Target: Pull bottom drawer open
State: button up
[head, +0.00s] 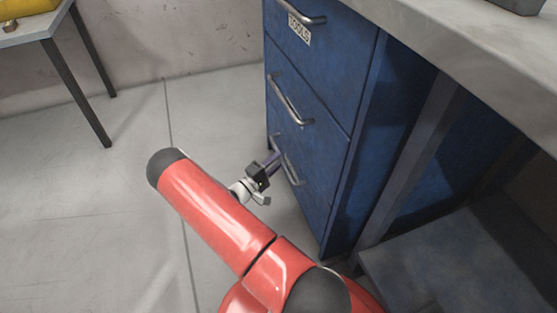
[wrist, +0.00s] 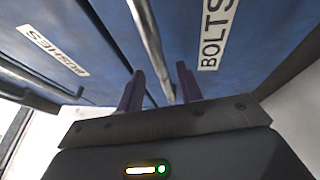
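The blue cabinet's bottom drawer (head: 312,180) looks shut, flush with the drawer above it. Its metal bar handle (head: 292,172) is partly hidden by my gripper (head: 273,160), which reaches its left part. In the wrist view, the two purple fingers of my gripper (wrist: 159,88) stand apart. A metal bar handle (wrist: 148,40) runs down the picture between them, nearer the right finger. I cannot tell whether either finger touches it. A "BOLTS" label (wrist: 217,35) is right of this bar and a "BUSHES" label (wrist: 53,50) is far left.
Above are the middle drawer handle (head: 290,100) and the top drawer's "TOOLS" label (head: 299,28). A grey worktop (head: 450,40) overhangs on the right. A small table (head: 35,28) stands at the back left. The floor (head: 90,220) left of the cabinet is clear.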

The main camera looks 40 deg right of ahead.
jog(key=shift+x, duration=0.85)
jog(key=shift+s, duration=0.1)
grip_shut()
jog(key=shift+r, duration=0.1)
